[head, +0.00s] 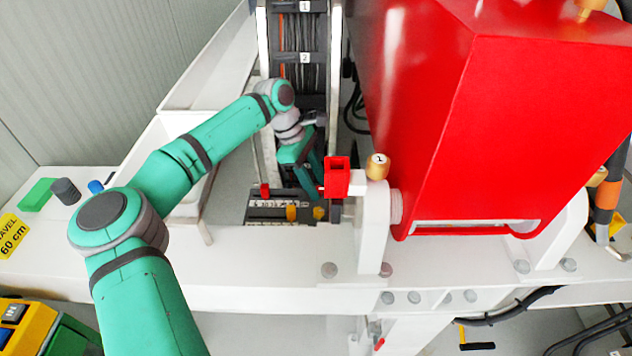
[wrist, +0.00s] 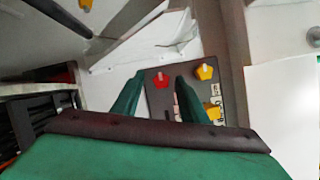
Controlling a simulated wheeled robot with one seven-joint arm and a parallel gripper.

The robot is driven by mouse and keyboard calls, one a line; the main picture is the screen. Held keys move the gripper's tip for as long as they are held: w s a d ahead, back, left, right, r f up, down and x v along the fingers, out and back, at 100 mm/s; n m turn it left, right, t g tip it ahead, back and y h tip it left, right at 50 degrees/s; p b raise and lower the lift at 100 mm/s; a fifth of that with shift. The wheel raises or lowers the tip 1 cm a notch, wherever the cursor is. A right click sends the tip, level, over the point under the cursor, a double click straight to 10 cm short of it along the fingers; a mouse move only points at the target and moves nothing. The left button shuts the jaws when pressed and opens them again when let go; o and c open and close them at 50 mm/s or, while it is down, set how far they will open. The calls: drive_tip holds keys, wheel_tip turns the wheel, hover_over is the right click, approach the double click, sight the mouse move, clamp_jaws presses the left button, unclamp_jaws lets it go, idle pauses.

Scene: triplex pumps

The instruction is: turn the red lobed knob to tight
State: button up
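The red lobed knob (wrist: 160,80) sits on a dark panel (wrist: 156,104) and has a pale marker on its face. In the head view the red knob (head: 265,190) is at the panel's upper left corner, left of my gripper (head: 312,184). In the wrist view my gripper (wrist: 161,76) is open, with its two green fingers apart and nothing between them. The knob appears in the gap between the fingertips, beyond them and not visibly touched. The panel's markings are too small to read, so I cannot tell the knob's setting.
Yellow knobs (wrist: 205,72) (wrist: 212,110) sit on the same panel, right of the red one. A red block (head: 337,178) and a brass cap (head: 377,166) stand right of my gripper. A large red pump housing (head: 500,120) fills the right side. A white beam (head: 270,262) runs in front.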

drive_tip(key=v, duration=1.1)
drive_tip(key=shift+d+f, duration=0.1)
